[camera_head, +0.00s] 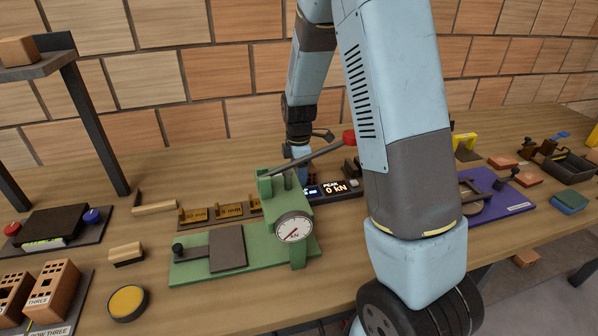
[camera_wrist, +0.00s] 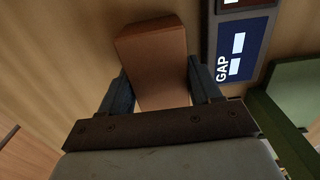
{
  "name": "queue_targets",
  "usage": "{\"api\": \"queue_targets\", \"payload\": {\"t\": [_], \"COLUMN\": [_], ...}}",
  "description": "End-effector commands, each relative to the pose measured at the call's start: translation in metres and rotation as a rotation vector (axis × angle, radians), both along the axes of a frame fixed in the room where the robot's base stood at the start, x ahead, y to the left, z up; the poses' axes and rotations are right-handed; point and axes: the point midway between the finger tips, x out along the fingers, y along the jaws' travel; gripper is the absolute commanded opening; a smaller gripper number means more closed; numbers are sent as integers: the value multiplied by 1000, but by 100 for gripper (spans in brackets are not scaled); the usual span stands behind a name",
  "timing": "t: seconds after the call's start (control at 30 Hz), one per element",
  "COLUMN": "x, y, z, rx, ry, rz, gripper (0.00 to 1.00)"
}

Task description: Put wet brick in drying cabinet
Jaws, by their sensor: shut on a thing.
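My gripper (camera_wrist: 161,85) is shut on a reddish-brown brick (camera_wrist: 155,48) in the wrist view, with one dark finger on each side of it. The brick's far end sticks out past the fingertips. In the head view my gripper (camera_head: 298,152) is low over the back of the bench, behind a green lever press, which hides the brick there. I cannot tell from its surface whether the brick is wet. No drying cabinet can be made out in either view.
The green press (camera_head: 190,270) with a dial and a red-knobbed lever stands close in front of my gripper. Hollow bricks (camera_head: 52,290) stand front left. A dark shelf (camera_head: 40,68) rises at left. A purple board (camera_head: 495,200) lies right.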

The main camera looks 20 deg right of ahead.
Motion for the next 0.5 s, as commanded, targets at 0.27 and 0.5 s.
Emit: {"api": "queue_targets", "payload": {"t": [0.27,0.5], "x": [0,0], "y": [0,0], "z": [-2,-1], "rx": [0,0], "ry": [1,0], "rz": [-1,-1], "gripper": [74,74]}}
